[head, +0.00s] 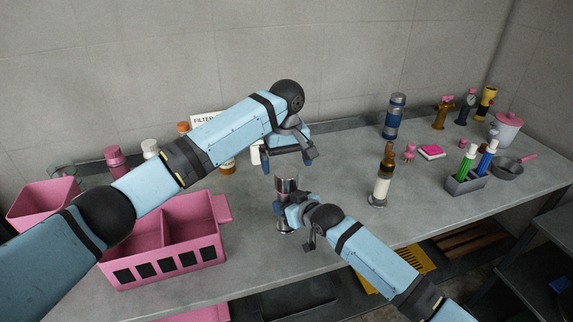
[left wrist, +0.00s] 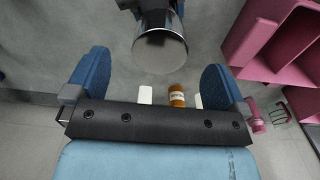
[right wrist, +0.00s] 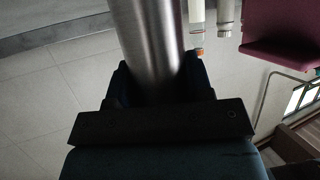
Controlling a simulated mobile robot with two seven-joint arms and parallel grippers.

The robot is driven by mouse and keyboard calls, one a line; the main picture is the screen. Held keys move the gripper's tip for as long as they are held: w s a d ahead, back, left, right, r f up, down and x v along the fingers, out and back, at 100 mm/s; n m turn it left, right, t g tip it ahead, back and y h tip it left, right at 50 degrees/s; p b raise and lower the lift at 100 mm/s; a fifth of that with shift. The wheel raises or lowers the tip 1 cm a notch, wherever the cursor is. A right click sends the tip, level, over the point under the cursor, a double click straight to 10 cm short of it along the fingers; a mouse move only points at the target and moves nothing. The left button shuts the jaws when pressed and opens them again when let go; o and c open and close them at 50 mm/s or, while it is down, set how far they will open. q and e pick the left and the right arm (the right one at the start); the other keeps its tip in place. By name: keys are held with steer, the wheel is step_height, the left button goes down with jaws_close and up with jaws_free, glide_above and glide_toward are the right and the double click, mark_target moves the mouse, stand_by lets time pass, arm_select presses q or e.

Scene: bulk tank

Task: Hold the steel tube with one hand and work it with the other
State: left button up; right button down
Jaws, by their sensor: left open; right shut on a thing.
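The steel tube (head: 287,185) stands upright over the grey bench, left of the brown bottle. My right gripper (head: 281,207) is shut around it low down, and the tube (right wrist: 147,40) runs up between the fingers in the right wrist view. My left gripper (head: 288,160) is open and empty above the tube's top, apart from it. In the left wrist view the tube's round shiny top (left wrist: 160,50) lies beyond the open blue fingers (left wrist: 155,85). The tube's lower end is partly hidden by my right gripper.
A pink divided crate (head: 165,263) is left of the tube. A brown bottle (head: 383,178) stands to its right. Further right are a blue-banded cylinder (head: 395,117), a marker holder (head: 466,184) and a pan (head: 507,168). Bench between tube and bottle is clear.

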arm_select(q)
step_height(320, 180, up, 11)
stand_by(0.3)
steer(key=shift+f, duration=0.1)
arm_select(e)
steer(key=shift+c, duration=2.2)
jaws_free()
arm_select(q)
steer(key=shift+r+p, duration=0.45)
arm_select(e)
steer(key=v, duration=1.3)
steer(key=shift+s+d, duration=0.3)
steer(key=shift+r, duration=0.1)
